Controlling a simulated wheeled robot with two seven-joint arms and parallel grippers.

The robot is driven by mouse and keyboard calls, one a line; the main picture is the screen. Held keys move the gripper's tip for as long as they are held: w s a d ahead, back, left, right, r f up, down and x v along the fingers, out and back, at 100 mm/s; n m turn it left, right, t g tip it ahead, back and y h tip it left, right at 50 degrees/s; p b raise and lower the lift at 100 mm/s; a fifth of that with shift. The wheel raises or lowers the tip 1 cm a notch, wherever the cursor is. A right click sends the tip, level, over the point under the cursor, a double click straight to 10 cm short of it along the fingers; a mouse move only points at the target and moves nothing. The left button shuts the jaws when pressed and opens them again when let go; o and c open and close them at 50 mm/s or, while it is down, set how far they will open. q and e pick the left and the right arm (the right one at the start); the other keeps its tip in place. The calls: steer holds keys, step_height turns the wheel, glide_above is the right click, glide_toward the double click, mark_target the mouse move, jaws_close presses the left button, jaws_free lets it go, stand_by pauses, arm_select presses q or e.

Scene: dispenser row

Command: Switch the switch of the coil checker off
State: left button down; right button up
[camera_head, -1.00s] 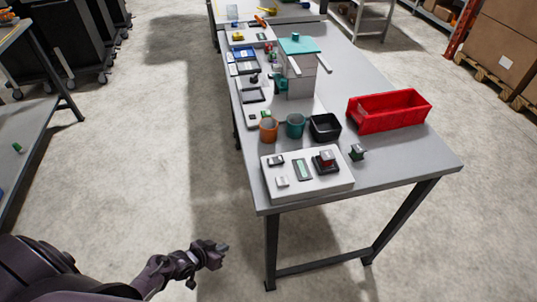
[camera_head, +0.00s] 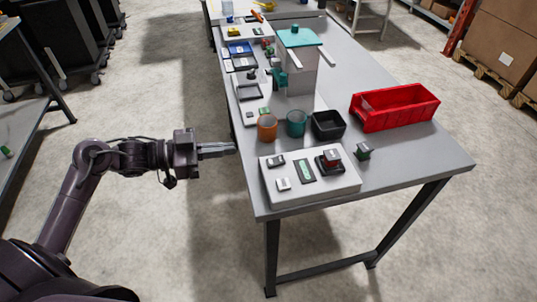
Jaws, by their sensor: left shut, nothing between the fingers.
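A pale box (camera_head: 312,196), which looks like the coil checker, sits at the near end of the grey table. On its top are a small dark-and-silver switch-like part (camera_head: 276,160) at back left, a light square part (camera_head: 283,184) at front left, a green display strip (camera_head: 304,171), and a black holder with a red and grey block (camera_head: 330,160) at right. The switch's position is too small to tell. My left gripper (camera_head: 232,148) is shut and empty, left of the box, near the table's left edge and apart from the box. My right gripper is not in view.
Behind the box stand an orange cup (camera_head: 267,128), a teal cup (camera_head: 296,123) and a black bin (camera_head: 327,125). A small dark-green block (camera_head: 363,152) lies to its right. A red bin (camera_head: 395,108) and a grey dispenser with a teal lid (camera_head: 300,38) stand farther back.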

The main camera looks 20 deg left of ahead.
arm_select(q)
steer(key=shift+d, duration=0.15)
steer(key=p, duration=0.2)
glide_above(269, 161)
steer(key=a, duration=0.1)
steer(key=shift+s+f, duration=0.3)
steer(key=shift+s, duration=0.05)
steer(key=f, duration=0.2)
steer(key=d+f, duration=0.1)
steer(key=shift+w+f+p, duration=0.2)
steer(key=shift+w+p, duration=0.1)
steer(key=shift+f, duration=0.6)
